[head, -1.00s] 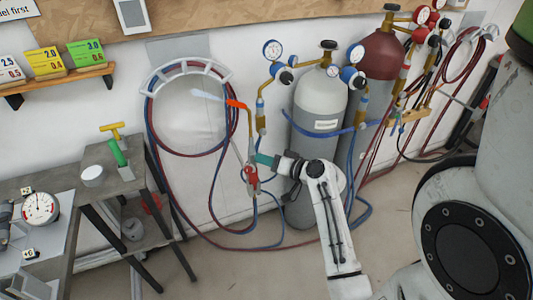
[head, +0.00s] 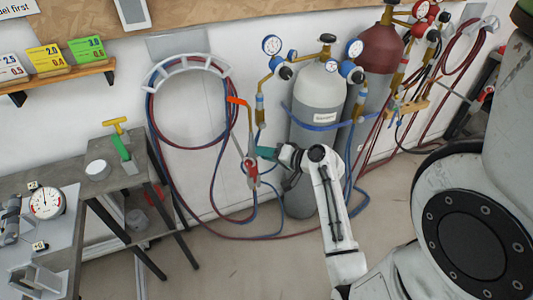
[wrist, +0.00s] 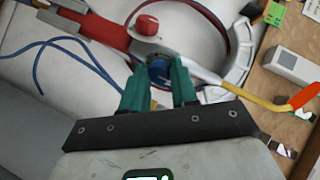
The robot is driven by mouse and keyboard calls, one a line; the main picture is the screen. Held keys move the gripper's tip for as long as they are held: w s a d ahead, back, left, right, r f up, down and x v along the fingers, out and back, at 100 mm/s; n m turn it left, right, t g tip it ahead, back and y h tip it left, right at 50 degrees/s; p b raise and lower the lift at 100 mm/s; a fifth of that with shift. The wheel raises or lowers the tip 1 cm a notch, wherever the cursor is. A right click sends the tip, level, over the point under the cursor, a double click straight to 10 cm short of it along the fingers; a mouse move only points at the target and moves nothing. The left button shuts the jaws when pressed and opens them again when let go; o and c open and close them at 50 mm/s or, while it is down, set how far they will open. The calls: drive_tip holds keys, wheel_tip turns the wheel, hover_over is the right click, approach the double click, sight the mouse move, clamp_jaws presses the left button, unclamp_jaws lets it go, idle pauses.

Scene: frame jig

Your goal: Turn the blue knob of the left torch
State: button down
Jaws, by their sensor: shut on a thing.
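The left torch, with a red handle (head: 251,172) and an orange tip (head: 238,100), hangs upright in front of the wall, left of the grey cylinder. In the wrist view its red handle (wrist: 92,22) is at upper left and its orange tip (wrist: 305,96) at right. The blue knob (wrist: 158,69) sits between the green fingers of my gripper (wrist: 159,82), which is shut on it; the fingers hide its sides. A red knob (wrist: 147,25) is on the torch's far side. In the head view my gripper (head: 266,153) reaches the torch from the right; the blue knob is hidden there.
A grey cylinder (head: 317,100) with gauges stands right behind my arm, and a maroon-topped cylinder (head: 380,60) beside it. Coiled hoses (head: 150,110) hang on the wall. A bench (head: 70,255) stands at left.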

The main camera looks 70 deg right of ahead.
drive_tip(key=c, duration=0.9)
unclamp_jaws()
drive_tip(key=shift+o, duration=0.2)
drive_tip(key=b+v, duration=0.2)
drive_tip(key=v, duration=0.8)
drive_tip(key=shift+s+r, duration=0.15)
drive_tip(key=shift+s, duration=0.2)
drive_tip(key=shift+a, duration=0.15)
